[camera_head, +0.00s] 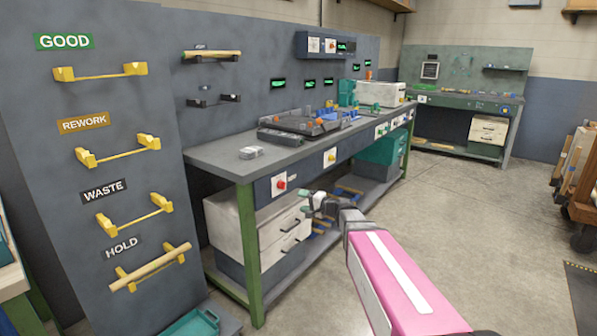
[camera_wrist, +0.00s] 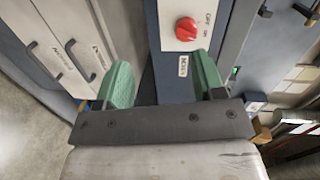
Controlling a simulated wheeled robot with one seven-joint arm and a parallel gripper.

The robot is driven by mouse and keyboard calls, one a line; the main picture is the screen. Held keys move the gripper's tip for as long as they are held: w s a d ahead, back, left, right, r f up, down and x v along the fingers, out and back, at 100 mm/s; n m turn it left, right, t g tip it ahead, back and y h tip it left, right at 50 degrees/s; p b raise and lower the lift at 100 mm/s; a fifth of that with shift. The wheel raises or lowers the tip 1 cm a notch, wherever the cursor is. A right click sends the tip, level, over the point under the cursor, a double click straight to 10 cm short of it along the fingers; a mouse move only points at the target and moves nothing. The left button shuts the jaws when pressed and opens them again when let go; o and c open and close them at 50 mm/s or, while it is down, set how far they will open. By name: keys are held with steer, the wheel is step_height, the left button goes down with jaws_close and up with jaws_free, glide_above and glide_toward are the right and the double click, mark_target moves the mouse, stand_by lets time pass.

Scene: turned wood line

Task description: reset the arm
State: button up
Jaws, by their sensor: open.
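My gripper (camera_wrist: 163,85) shows in the wrist view with its two green fingers spread apart and nothing between them. Past the fingers is the dark front of the workbench, with a red knob (camera_wrist: 187,28) on a white plate. In the head view my gripper (camera_head: 312,203) is small and partly hidden by my own arm. It is in front of the workbench (camera_head: 225,152), below its top and right of the white drawer unit (camera_head: 262,224). No contact with the bench is visible.
A grey panel at left carries yellow brackets labelled GOOD, REWORK, WASTE and HOLD; a wooden rod (camera_head: 150,267) lies on the HOLD bracket. A teal tray (camera_head: 195,324) is on the floor. A wood cart (camera_head: 581,180) stands at right. The middle floor (camera_head: 480,220) is clear.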

steer(key=s+d+f+n+g+h, duration=0.35)
steer(key=s+f+g+h, duration=0.2)
steer(key=s+f, duration=0.65)
steer(key=s+d+f+n+g+h, duration=0.2)
steer(key=s+d+f+g+h, duration=0.2)
steer(key=s+d+h, duration=0.4)
steer(key=s+d+f, duration=0.1)
steer(key=s+d, duration=0.3)
steer(key=s, duration=0.1)
steer(key=shift+f, duration=0.1)
